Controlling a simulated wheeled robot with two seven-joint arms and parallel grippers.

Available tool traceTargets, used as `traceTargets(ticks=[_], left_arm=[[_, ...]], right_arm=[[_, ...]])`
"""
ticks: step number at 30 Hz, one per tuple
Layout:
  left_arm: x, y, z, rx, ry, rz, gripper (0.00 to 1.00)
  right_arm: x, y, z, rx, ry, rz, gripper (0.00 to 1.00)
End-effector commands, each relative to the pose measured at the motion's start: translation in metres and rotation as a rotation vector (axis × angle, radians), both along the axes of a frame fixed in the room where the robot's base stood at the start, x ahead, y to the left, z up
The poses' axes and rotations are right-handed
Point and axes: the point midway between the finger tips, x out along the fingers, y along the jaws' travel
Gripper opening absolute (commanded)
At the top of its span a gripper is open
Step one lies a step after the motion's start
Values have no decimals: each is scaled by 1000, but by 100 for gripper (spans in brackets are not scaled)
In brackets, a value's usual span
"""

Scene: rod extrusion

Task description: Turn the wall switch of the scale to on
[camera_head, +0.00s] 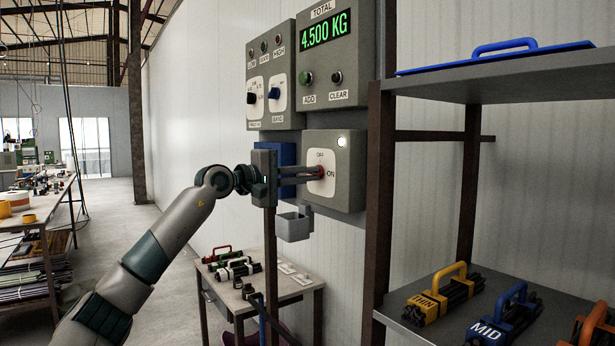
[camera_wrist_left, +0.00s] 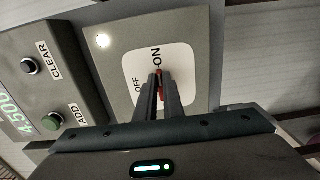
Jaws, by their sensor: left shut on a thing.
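The wall switch is a grey box (camera_head: 350,189) with a white plate marked OFF at the top and ON at the right. Its red knob (camera_head: 328,172) sits at the plate's middle, and it shows in the left wrist view (camera_wrist_left: 159,86) between the fingers. My left gripper (camera_head: 318,171) is shut on the knob, which its fingers mostly hide. A round lamp (camera_head: 342,141) on the box glows white. Above, the scale panel (camera_head: 360,60) reads 4.500 KG in green. My right gripper is not in view.
A panel with knobs (camera_head: 274,83) hangs left of the scale. A small grey cup (camera_head: 293,227) is below the switch. A shelf (camera_head: 500,71) with tied rod bundles stands close on the right. A small table (camera_head: 285,293) is below.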

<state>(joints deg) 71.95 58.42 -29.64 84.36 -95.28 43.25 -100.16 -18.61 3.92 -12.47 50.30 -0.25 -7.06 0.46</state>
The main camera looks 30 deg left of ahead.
Motion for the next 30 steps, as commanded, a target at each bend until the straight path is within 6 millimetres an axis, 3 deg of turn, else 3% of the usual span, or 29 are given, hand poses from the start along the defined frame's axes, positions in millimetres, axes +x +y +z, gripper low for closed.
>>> traceTargets(ticks=[10, 12, 13, 30], left_arm=[[0, -1, -1, 6, 1, -1, 0], [0, -1, -1, 6, 1, -1, 22], [0, -1, -1, 6, 1, -1, 27], [-10, 5, -2, 4, -1, 1, 27]], right_arm=[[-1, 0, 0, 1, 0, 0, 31], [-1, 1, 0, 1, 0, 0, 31], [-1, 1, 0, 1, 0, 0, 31], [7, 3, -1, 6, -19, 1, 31]])
